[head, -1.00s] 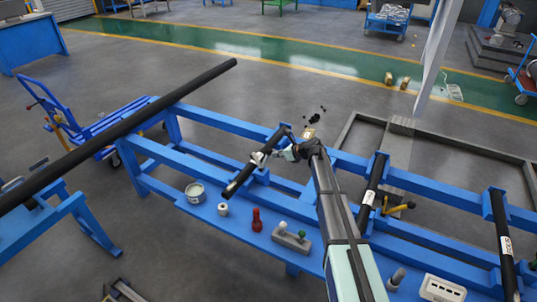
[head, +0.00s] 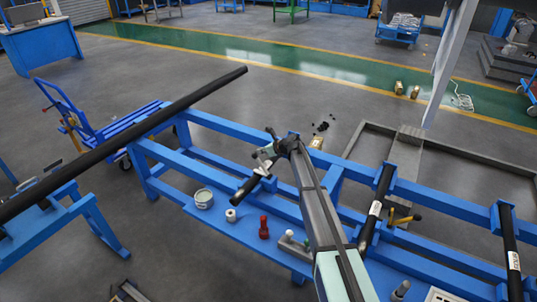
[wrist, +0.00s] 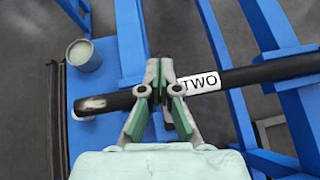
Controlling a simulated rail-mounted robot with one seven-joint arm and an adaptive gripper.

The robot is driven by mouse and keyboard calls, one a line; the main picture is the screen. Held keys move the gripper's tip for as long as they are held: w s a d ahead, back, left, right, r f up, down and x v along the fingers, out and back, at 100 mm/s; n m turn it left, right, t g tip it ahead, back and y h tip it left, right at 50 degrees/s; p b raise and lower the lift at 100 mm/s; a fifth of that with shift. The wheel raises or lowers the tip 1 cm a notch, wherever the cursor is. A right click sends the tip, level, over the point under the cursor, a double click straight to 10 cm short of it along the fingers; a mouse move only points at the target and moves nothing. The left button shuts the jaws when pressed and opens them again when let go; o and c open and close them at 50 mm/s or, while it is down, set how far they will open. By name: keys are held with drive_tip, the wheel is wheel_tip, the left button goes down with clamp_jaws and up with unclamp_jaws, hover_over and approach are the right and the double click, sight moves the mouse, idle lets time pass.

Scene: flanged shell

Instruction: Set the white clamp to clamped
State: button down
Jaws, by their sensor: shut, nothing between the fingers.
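A grey block (head: 294,246) on the blue bench carries a white-knobbed lever (head: 289,233) and a green-knobbed lever (head: 306,242). The white-knobbed lever may be the white clamp; I cannot tell whether it is clamped. My arm covers the block's right side. My gripper (head: 262,167) is farther back and left of the block, over the near part of a short black pipe (head: 246,190). In the wrist view, my gripper (wrist: 158,72) has its fingertips together in front of this pipe (wrist: 250,74), marked TWO. It holds nothing. The block is not recognisable in the wrist view.
A tin (head: 204,199), a white roll (head: 231,215) and a red part (head: 264,228) stand on the blue bench (head: 225,231). The tin also shows in the wrist view (wrist: 83,55). A long black pipe (head: 130,134) lies at left. Another pipe (head: 376,208) lies right of my arm.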

drive_tip(key=shift+a+r+x, duration=0.15)
drive_tip(key=shift+x, duration=0.65)
drive_tip(key=shift+a+r+x, duration=0.1)
drive_tip(key=shift+x, duration=0.75)
drive_tip(key=shift+s, duration=0.15)
drive_tip(key=shift+r, duration=0.1)
wheel_tip(320, 180, up, 4)
drive_tip(key=s+d+p, duration=0.1)
drive_tip(key=s+d, duration=0.1)
wheel_tip(320, 180, up, 9)
drive_tip(key=b, duration=0.3)
hover_over(256, 155)
drive_tip(key=s+d, duration=0.1)
drive_tip(key=s, duration=0.2)
drive_tip(key=shift+d, duration=0.2)
